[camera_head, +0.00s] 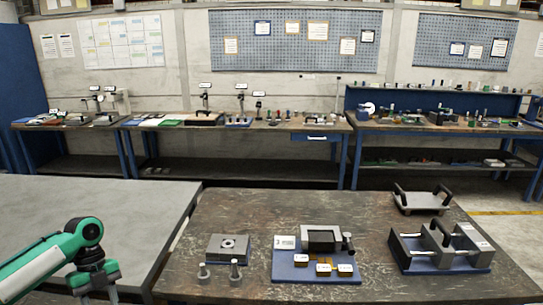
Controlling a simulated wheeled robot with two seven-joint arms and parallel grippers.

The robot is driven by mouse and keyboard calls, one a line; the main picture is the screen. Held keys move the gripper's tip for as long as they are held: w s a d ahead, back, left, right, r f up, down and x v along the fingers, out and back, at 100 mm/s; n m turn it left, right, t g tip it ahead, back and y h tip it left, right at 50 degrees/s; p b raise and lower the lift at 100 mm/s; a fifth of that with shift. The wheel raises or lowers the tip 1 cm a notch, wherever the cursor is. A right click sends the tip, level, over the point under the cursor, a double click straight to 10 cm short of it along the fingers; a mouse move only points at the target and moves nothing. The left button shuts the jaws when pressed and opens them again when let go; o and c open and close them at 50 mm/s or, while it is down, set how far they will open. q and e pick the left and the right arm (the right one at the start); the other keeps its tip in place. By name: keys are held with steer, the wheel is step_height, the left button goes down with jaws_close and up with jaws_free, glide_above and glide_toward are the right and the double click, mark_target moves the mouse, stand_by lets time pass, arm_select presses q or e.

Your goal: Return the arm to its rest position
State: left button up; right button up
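My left arm comes in at the lower left, with a green link and a black joint. Below the joint, my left gripper (98,290) points down at the bottom edge. Its fingertips are cut off, so I cannot tell if it is open or shut. My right gripper is out of view. No microscope can be clearly made out. On the brown worktable (210,278), a blue-based fixture (316,277) carries a grey block, a black-knobbed lever (347,243) at its right side and small yellowish labelled parts. I cannot tell which part, if any, is the task's arm.
Left of the fixture are a grey block with a round hole (229,247) and two short pegs. To the right stand a grey double-handled fixture (440,247) and a flat handled plate (422,201). The grey table (90,200) at left is bare. Cluttered benches stand behind.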

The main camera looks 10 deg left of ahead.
arm_select(q)
steer(key=s+d+f+n+t, duration=0.1)
steer(key=s+d+f+n, duration=0.15)
steer(key=d+f, duration=0.35)
steer(key=s+d+f+n+t+y, duration=0.1)
steer(key=s+d+f+n, duration=0.15)
steer(key=d+f, duration=0.4)
steer(key=s+d+f+n+t, duration=0.1)
steer(key=s+d+f, duration=0.3)
steer(key=d, duration=0.5)
steer(key=s+d+r+n+t+y, duration=0.1)
steer(key=s+d+r+n+t, duration=0.1)
steer(key=s+n, duration=0.45)
steer(key=s+d+r+n+t+y, duration=0.1)
steer(key=s+d+r+n+t, duration=0.2)
steer(key=n, duration=0.6)
step_height(320, 180, down, 33)
steer(key=s+g, duration=0.2)
steer(key=s+a+f, duration=0.2)
steer(key=s+f, duration=0.7)
steer(key=s+a+f+g, duration=0.1)
steer(key=s+f, duration=0.8)
steer(key=f, duration=0.1)
steer(key=shift+s+a+m, duration=0.3)
steer(key=shift+a+m, duration=0.1)
steer(key=shift+m, duration=0.05)
